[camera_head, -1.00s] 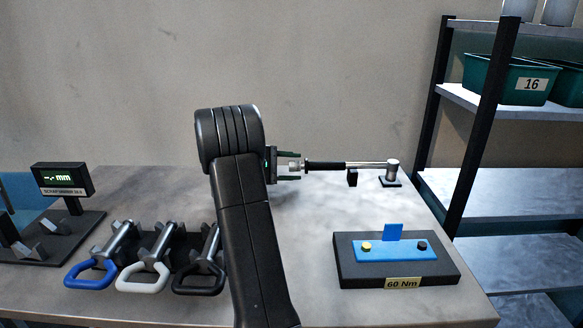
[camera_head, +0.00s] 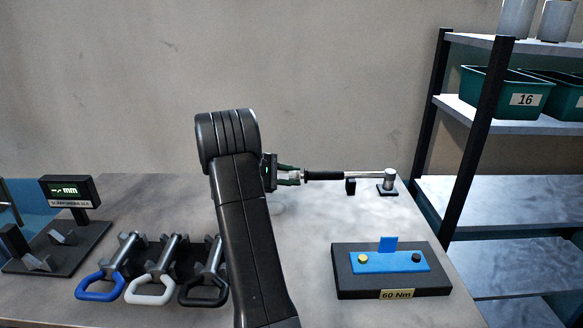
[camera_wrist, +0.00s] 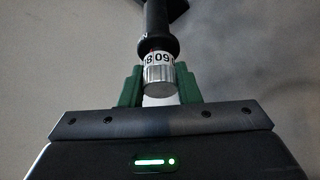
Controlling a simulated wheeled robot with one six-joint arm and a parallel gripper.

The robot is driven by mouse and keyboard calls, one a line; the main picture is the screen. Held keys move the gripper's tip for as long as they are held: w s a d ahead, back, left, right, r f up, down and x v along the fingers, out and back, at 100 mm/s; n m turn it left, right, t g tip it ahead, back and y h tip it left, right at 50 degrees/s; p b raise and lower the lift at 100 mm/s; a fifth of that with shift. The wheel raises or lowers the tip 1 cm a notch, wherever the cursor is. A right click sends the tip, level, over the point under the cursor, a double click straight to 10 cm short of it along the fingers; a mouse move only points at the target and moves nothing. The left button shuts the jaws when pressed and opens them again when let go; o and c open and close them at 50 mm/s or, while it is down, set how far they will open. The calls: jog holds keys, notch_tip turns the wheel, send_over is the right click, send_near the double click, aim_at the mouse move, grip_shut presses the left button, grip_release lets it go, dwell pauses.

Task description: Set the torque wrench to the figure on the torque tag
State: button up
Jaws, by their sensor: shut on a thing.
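The torque wrench (camera_head: 323,175) lies level across the back of the bench, black grip to the left and steel shaft to the right. Its ringed scale and silver end knob (camera_wrist: 158,77) show in the wrist view. The scale shows figures reading "8" and "09" from this side; the latter looks like an upside-down 60, near the middle. My gripper (camera_head: 290,175) is shut on the end knob, its green fingers either side. The torque tag (camera_head: 397,294), reading 60 Nm, is on the front of a dark block (camera_head: 345,283) at right.
A black support (camera_head: 350,187) stands under the wrench shaft, and its head sits on a small stand (camera_head: 387,192). Several coloured-handle tools (camera_head: 150,290) and a mm display (camera_head: 69,191) are at left. Shelving (camera_head: 485,90) with bins rises at right. The bench between wrench and block is clear.

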jog(key=n+g+p, duration=0.1)
jog(key=n+p, duration=0.1)
jog(key=p, duration=0.2)
jog(key=n+g+p, duration=0.1)
jog(key=p, duration=0.3)
jog(key=shift+r+n+g, duration=0.35)
jog(key=shift+n+g, duration=0.05)
jog(key=n+g+p, duration=0.1)
jog(key=n+p, duration=0.1)
jog(key=p, duration=0.1)
jog(key=shift+f+y, duration=0.15)
jog(key=shift+y, duration=0.15)
jog(key=shift+f+n+g+p, duration=0.15)
jog(key=shift+n+g+p, duration=0.6)
jog(key=shift+p, duration=0.2)
jog(key=o, duration=1)
jog(key=shift+a, duration=0.15)
jog(key=b+v, duration=0.2)
jog(key=v, duration=1.1)
jog(key=shift+w+a, duration=0.1)
jog(key=shift+a, duration=0.2)
